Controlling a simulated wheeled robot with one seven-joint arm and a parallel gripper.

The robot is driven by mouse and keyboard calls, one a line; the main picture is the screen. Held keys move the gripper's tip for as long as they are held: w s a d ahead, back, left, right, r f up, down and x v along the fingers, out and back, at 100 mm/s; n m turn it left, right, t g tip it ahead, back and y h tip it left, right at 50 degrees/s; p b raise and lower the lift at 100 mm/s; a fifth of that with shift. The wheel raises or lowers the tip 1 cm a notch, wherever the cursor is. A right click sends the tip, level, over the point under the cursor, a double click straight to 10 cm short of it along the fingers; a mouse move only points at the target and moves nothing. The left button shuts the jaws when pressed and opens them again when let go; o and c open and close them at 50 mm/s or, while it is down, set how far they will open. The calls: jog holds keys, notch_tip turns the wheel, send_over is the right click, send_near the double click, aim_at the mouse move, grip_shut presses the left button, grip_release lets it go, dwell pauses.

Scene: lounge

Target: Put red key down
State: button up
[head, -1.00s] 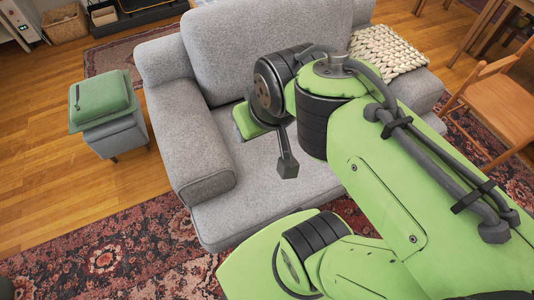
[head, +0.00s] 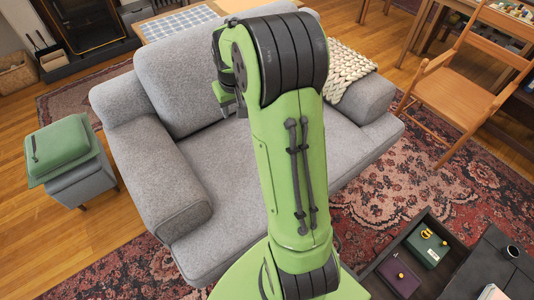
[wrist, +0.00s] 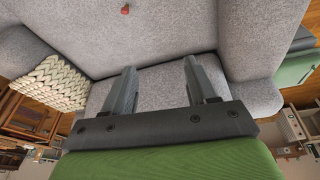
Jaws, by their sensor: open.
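A small red object (wrist: 125,9), likely the red key, lies on the grey sofa's seat at the top edge of the wrist view; its details are too small to make out. My gripper (wrist: 160,68) is open in the wrist view, with nothing between its two grey fingers. The red object is apart from the fingers.
A grey footstool with a green cushion (head: 57,145) stands left. A dark low table (head: 380,283) with small boxes is at lower right. A wooden chair (head: 450,85) stands at upper right.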

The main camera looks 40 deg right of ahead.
jog(key=d+f+m+g, duration=0.1)
jog(key=d+f, duration=0.6)
jog(key=f, duration=0.3)
jog(key=d+f+m, duration=0.2)
jog(key=d+f, duration=0.5)
jog(key=f, duration=0.4)
jog(key=shift+y, duration=0.4)
jog(key=w+f+b, duration=0.1)
jog(key=f, duration=0.4)
jog(key=w+f+b, duration=0.1)
jog(key=f+b, duration=0.1)
jog(key=f, duration=0.3)
jog(key=w+d+f+b, duration=0.1)
jog(key=f+b, duration=0.1)
jog(key=f, duration=0.3)
jog(key=shift+f, duration=0.2)
jog(key=shift+r, duration=0.1)
jog(key=shift+s, duration=0.1)
grip_shut()
